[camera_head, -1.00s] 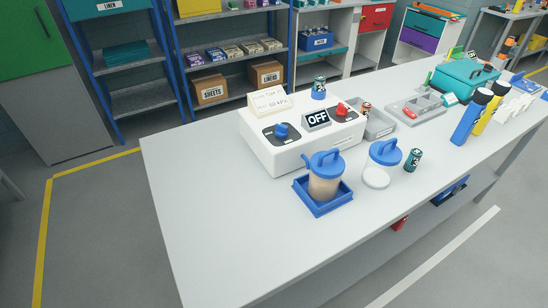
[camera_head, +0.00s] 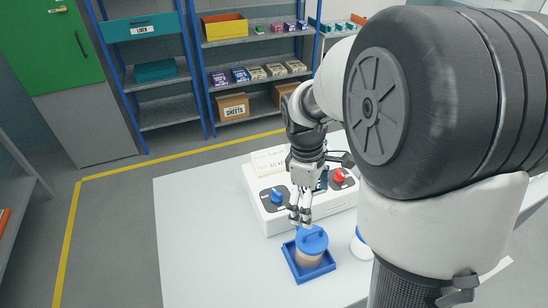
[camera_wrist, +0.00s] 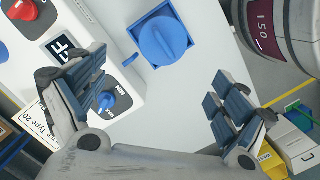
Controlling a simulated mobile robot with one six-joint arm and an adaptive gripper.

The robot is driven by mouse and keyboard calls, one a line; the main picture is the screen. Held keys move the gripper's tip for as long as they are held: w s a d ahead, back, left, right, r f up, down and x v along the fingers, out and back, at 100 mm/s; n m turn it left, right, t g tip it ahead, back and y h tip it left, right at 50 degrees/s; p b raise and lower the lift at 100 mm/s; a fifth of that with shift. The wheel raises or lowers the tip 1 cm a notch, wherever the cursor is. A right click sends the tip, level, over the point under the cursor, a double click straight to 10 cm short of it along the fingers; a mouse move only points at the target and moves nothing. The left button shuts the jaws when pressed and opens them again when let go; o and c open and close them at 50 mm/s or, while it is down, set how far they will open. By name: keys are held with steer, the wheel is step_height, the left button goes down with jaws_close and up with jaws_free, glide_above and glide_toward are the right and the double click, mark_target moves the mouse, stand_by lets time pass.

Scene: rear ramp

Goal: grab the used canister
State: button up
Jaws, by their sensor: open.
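A canister with a blue handled lid and a brownish body (camera_head: 309,257) stands upright in a square blue tray (camera_head: 288,262) at the front of the white device. In the wrist view its round blue lid (camera_wrist: 165,40) shows from above, with the tray (camera_wrist: 140,30) around it. My gripper (camera_head: 300,216) is over the table just behind and above this canister, apart from it. In the wrist view its two fingers (camera_wrist: 160,95) are spread wide with nothing between them. A second, paler canister (camera_head: 357,245) is mostly hidden behind my arm. No label tells which canister is used.
The white device (camera_head: 272,217) with a blue knob (camera_head: 277,196), a red knob (camera_head: 338,176) and a sign card (camera_head: 269,161) stands close behind the canister. The table (camera_head: 200,230) is clear to the left. My arm hides the table's right side.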

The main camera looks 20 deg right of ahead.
mark_target(311, 238)
steer(key=f+b, duration=0.1)
steer(key=f, duration=0.3)
steer(key=f+b, duration=0.1)
steer(key=f, duration=0.3)
steer(key=s+d+f+b, duration=0.1)
steer(key=f, duration=0.3)
steer(key=shift+s+f, duration=0.1)
steer(key=shift+f, duration=0.1)
steer(key=f, duration=0.1)
steer(key=f+b, duration=0.1)
steer(key=f, duration=0.1)
steer(key=f+b, duration=0.1)
steer(key=f, duration=0.1)
steer(key=shift+s+d, duration=0.1)
steer(key=shift+s, duration=0.25)
steer(key=shift+r, duration=0.1)
steer(key=shift+c, duration=0.2)
steer(key=c, duration=1.6)
steer(key=shift+c, duration=0.4)
steer(key=shift+r, duration=0.1)
